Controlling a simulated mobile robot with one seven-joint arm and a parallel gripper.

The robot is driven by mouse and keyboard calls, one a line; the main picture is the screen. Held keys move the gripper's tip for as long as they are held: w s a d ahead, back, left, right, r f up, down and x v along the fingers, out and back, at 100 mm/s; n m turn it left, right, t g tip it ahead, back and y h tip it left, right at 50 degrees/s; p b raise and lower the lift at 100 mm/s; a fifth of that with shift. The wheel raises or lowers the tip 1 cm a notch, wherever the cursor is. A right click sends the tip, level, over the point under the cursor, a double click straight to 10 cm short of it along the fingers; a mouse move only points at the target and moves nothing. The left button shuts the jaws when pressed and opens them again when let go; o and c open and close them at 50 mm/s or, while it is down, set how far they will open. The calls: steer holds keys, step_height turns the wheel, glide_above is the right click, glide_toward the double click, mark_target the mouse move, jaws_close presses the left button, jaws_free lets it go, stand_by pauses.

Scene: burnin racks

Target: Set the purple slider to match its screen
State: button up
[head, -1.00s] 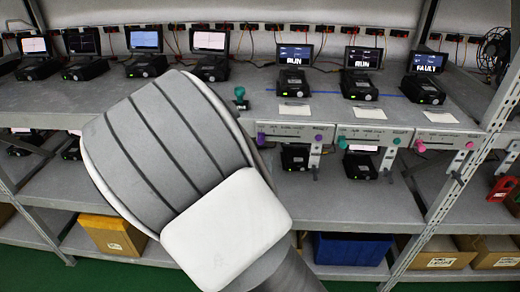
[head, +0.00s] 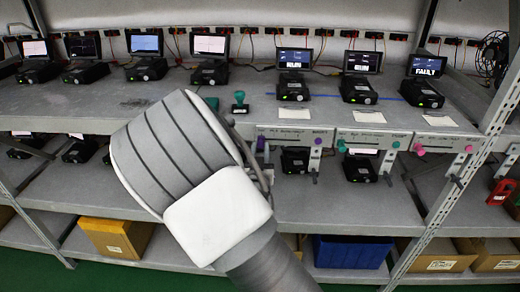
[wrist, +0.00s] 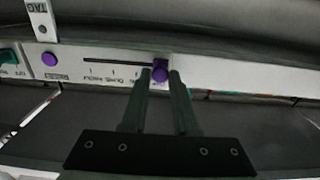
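The purple slider (wrist: 160,72) is on the white panel in the wrist view, at the right end of its dark slot (wrist: 115,62). It also shows in the head view (head: 260,145), at the panel's left end. My gripper (wrist: 161,76) has one finger on each side of the slider's knob, with little or no gap; whether it grips is unclear. In the head view my arm hides the gripper. A purple button (wrist: 48,58) sits beyond the slot's other end. The screen (head: 294,60) above the purple panel shows a bright line of text, too blurred to read surely.
Panels with a teal knob (head: 341,145) and a pink knob (head: 419,150) lie to the right. A green-handled stamp (head: 239,102) stands on the shelf near my arm. Another screen (head: 427,66) reads FAULT. Several other devices line the shelf.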

jaws_close()
stand_by(1.0)
